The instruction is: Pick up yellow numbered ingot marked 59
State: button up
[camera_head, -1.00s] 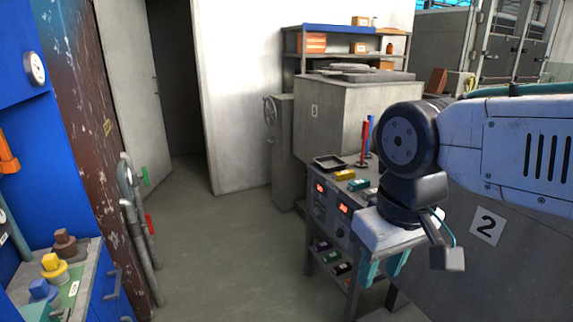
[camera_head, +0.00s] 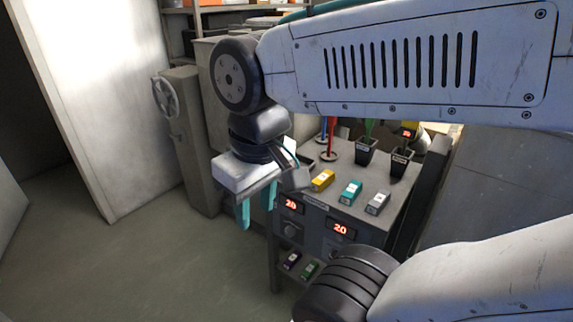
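A yellow ingot (camera_head: 322,181) lies on top of the grey bench; its number is too small to read. A teal ingot (camera_head: 350,192) and a grey ingot (camera_head: 377,203) lie in a row to its right. My gripper (camera_head: 256,212) points down with its two teal fingers apart and nothing visible between them. It hangs left of the yellow ingot in the picture, in front of the bench's left end. My arm hides part of the bench's back and left side.
The grey bench (camera_head: 330,215) has displays reading 20 on its front. Purple and green ingots (camera_head: 310,270) lie on its lower shelf. Red and blue upright rods (camera_head: 331,135) and dark cups (camera_head: 366,151) stand behind the ingots. A cabinet with a handwheel (camera_head: 165,97) stands left. Floor at left is clear.

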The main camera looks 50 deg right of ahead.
aim_at(327, 177)
jog(key=i, duration=3.75)
jog(key=z, duration=5.75)
